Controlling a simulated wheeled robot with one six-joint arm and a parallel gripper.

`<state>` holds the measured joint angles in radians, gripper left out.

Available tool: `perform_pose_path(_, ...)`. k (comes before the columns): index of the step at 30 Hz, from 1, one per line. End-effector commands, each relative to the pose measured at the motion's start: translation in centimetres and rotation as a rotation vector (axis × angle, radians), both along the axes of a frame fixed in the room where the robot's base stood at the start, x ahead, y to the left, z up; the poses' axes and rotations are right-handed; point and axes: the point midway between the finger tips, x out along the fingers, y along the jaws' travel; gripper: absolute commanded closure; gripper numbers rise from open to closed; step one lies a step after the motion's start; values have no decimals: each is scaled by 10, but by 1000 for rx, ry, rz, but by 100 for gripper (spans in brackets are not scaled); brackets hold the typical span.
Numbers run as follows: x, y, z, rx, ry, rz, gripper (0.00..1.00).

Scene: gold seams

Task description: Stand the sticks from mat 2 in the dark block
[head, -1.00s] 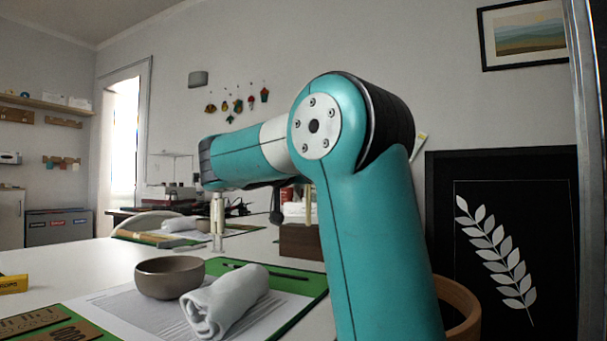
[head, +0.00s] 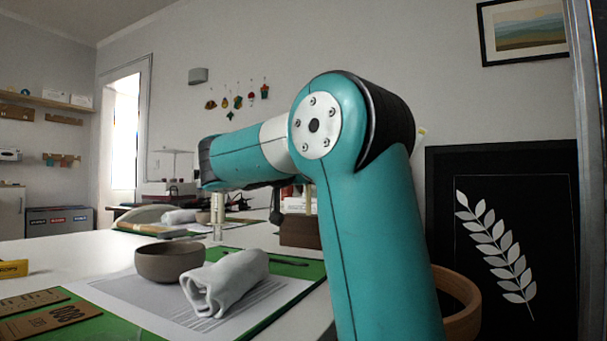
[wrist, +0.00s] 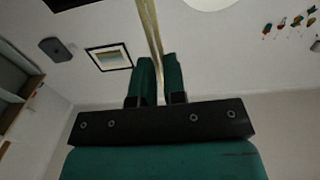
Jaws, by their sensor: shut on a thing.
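In the wrist view my gripper (wrist: 159,64) has its green fingers shut on a thin pale stick (wrist: 150,25), which runs out to the top edge of the picture. The dark block (head: 299,231) stands on the table beyond the green mat, in the head view, partly covered by my arm. A pale upright stick (head: 308,200) shows just above it; I cannot tell whether it stands in the block. My gripper cannot be made out clearly in the head view. I cannot read which mat is mat 2.
A near green mat (head: 310,272) carries paper, a grey-brown bowl (head: 169,263), a rolled pale cloth (head: 226,282) and a thin dark rod. Brown plaques (head: 50,319) lie at front left, near a yellow box (head: 13,268). Another cloth (head: 180,216) lies farther back.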

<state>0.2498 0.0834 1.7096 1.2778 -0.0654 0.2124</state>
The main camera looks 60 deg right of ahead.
Motion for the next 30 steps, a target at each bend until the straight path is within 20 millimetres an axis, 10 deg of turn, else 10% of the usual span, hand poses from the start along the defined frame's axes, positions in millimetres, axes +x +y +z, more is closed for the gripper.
perform_pose_path(30,0,1,-16,0,0,0,100)
